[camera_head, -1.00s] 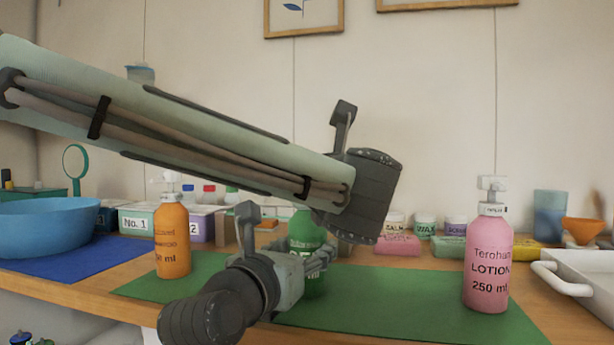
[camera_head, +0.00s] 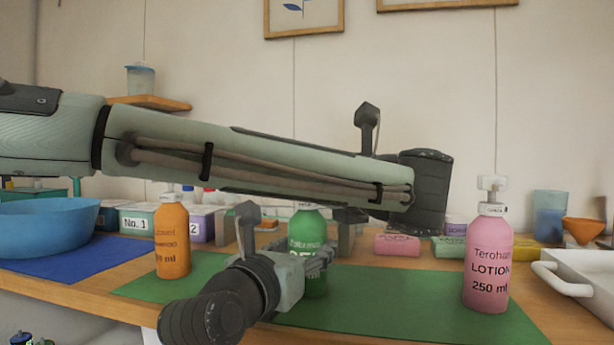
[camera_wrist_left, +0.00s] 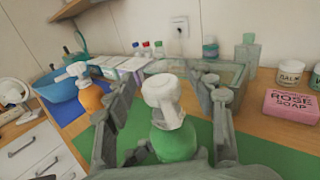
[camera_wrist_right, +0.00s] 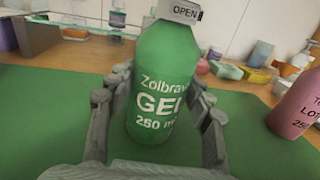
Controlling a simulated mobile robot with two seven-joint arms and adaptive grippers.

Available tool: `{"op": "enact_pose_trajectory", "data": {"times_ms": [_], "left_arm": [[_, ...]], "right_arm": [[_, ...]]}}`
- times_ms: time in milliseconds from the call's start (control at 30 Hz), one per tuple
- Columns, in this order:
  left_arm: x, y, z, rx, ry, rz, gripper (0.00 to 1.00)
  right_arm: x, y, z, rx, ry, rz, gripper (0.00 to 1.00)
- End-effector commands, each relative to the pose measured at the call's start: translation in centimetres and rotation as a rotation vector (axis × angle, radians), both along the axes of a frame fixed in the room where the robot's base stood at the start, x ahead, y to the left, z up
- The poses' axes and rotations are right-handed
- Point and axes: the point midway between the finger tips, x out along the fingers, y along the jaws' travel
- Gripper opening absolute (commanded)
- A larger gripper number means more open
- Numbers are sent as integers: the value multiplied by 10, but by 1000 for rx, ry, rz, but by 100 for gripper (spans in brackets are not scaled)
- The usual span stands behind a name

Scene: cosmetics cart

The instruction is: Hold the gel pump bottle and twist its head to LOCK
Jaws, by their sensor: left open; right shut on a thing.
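The green gel pump bottle (camera_head: 307,232) stands upright on the green mat, partly hidden by my arms in the head view. My right gripper (camera_head: 322,258) is shut on its body; the right wrist view shows the fingers on both sides of the bottle (camera_wrist_right: 163,90). The collar tag (camera_wrist_right: 181,11) reads OPEN. In the left wrist view, the white pump head (camera_wrist_left: 163,98) sits on the green bottle between the spread fingers of my left gripper (camera_wrist_left: 165,100), which is open. In the head view, the left fingers are mostly hidden behind my own arm.
An orange bottle (camera_head: 172,240) stands on the left and a pink lotion bottle (camera_head: 488,262) on the right. A blue bowl (camera_head: 45,225), a white tray (camera_head: 590,270) and a pink soap bar (camera_wrist_left: 292,104) are also on the worktop.

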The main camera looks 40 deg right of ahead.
Motion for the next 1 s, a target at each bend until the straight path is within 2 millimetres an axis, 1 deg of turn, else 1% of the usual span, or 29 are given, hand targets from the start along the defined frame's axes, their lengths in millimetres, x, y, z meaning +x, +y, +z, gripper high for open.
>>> {"op": "enact_pose_trajectory", "data": {"times_ms": [133,233,367,500,600,767,1000], "left_arm": [[-1,0,0,0,0,-1,55],[-8,1,0,1,1,-3,55],[-28,5,0,0,1,-3,55],[-53,10,0,1,-1,-3,55],[-64,12,2,2,-5,-3,55],[-73,14,1,2,-2,-1,55],[-74,15,0,0,1,0,55]], "right_arm": [[0,0,1,-1,-2,0,12],[0,0,1,-1,-2,0,12],[0,0,1,-1,-2,0,12],[0,0,1,-1,-2,0,12],[0,0,1,-1,-2,0,12],[0,0,1,-1,-2,0,12],[0,0,1,-1,-2,0,12]]}}
